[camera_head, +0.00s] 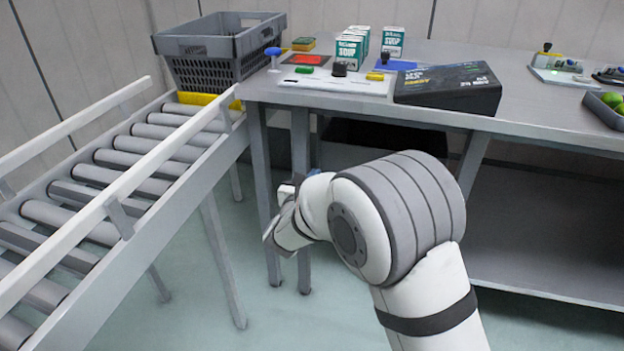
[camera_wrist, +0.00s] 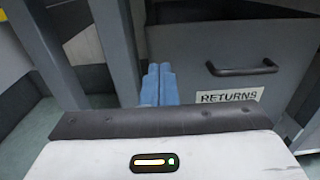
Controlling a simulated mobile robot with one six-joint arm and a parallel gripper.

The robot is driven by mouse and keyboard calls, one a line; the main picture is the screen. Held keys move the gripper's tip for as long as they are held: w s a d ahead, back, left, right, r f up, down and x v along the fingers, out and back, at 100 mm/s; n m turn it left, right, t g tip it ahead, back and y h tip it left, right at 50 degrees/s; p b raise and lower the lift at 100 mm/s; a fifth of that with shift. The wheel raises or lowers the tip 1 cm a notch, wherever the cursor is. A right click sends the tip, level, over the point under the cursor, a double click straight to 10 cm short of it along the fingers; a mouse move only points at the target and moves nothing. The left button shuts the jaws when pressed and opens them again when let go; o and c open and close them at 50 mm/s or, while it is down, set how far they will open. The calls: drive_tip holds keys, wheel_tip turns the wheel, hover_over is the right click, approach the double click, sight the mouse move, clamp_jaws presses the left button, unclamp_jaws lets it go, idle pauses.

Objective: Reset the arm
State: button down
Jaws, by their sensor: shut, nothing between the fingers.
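My arm reaches forward from the bottom of the head view, bent at a large grey-banded joint. Its far end is low, in front of the table (camera_head: 540,125) and below the tabletop. My gripper (camera_wrist: 158,72) shows in the wrist view as two blue fingers pressed together with nothing between them. Beyond the fingers in that view is a grey panel with a dark handle (camera_wrist: 241,69) and a label reading RETURNS (camera_wrist: 228,96). In the head view the fingers are mostly hidden behind my own wrist.
A roller conveyor (camera_head: 120,190) runs along the left, with a grey crate (camera_head: 205,48) at its far end. Table legs (camera_head: 300,200) stand close to my wrist.

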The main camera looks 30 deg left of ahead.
drive_tip(key=d+r+m+g+h+p, duration=0.35)
drive_tip(key=d+r+m+p, duration=0.2)
drive_tip(key=d, duration=0.75)
drive_tip(key=d+r+m+g+h+p, duration=0.2)
drive_tip(key=d+r+m+h+p, duration=0.4)
drive_tip(key=d, duration=0.6)
drive_tip(key=d+r+m+g+h+p, duration=0.35)
drive_tip(key=d+r+m, duration=0.4)
drive_tip(key=d, duration=0.55)
drive_tip(key=s+d+r+m+g+y+p, duration=0.1)
drive_tip(key=s+d+r+m+g+p, duration=0.1)
drive_tip(key=s+d+r+m+p, duration=0.25)
drive_tip(key=s+d+r+m+g+y+p, duration=0.1)
drive_tip(key=s+d+r+m+g+p, duration=0.15)
drive_tip(key=s+d, duration=0.35)
drive_tip(key=s+d+r+m+g+y+p, duration=0.1)
drive_tip(key=s+r+m+y+p, duration=0.5)
drive_tip(key=s+r+m+p, duration=0.3)
drive_tip(key=s+m+p, duration=0.2)
drive_tip(key=s+m, duration=0.1)
drive_tip(key=shift+s+d+m+y, duration=0.2)
drive_tip(key=shift+s+m+y, duration=0.1)
drive_tip(key=shift+s+m, duration=0.1)
drive_tip(key=c, duration=2.2)
unclamp_jaws()
